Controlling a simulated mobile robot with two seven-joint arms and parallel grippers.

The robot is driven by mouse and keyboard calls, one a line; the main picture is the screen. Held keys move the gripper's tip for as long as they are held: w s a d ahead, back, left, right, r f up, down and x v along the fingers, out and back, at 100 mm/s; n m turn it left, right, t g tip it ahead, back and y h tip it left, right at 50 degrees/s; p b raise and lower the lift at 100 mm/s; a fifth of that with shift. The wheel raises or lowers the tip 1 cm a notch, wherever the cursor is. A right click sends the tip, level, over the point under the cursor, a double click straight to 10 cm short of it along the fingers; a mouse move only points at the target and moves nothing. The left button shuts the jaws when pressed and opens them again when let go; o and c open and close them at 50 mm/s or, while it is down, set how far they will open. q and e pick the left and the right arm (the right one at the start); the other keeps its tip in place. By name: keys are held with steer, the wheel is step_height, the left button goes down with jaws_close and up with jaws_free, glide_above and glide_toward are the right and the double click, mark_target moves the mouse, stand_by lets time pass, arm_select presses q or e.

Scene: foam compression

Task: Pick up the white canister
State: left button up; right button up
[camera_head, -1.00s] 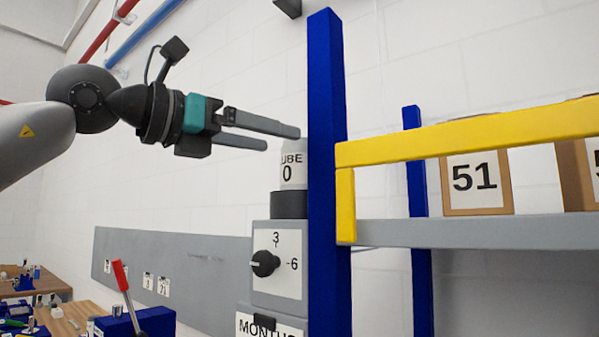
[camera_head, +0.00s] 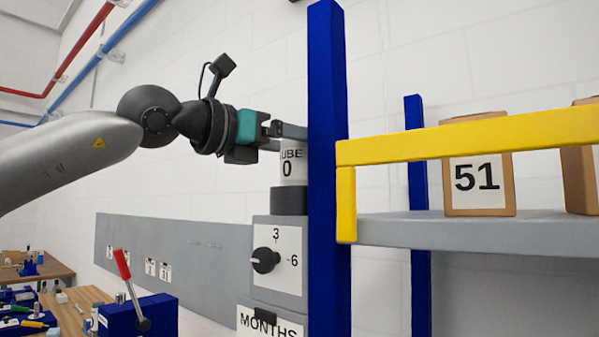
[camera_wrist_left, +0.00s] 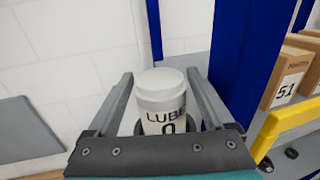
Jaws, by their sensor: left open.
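The white canister (camera_head: 293,168), marked "LUBE 0", stands upright on a dark round base on top of a grey box with a dial. In the head view the blue post hides its right side. In the left wrist view the canister (camera_wrist_left: 162,98) stands between the two fingers of my left gripper (camera_wrist_left: 162,82). A gap shows on each side of it, so the fingers look open around it. In the head view my left gripper (camera_head: 290,136) reaches in from the left at the canister's top, its fingertips partly behind the post. My right gripper is out of view.
A blue post (camera_head: 328,170) stands just right of the canister, with a yellow rail (camera_head: 470,137) and a grey shelf (camera_head: 470,229) holding cardboard boxes (camera_head: 478,180). The dial box (camera_head: 281,285) is below. A workbench with tools is at lower left.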

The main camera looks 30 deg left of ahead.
arm_select(q)
steer(key=shift+c, duration=0.2)
steer(key=c, duration=1.1)
steer(key=shift+r, duration=0.15)
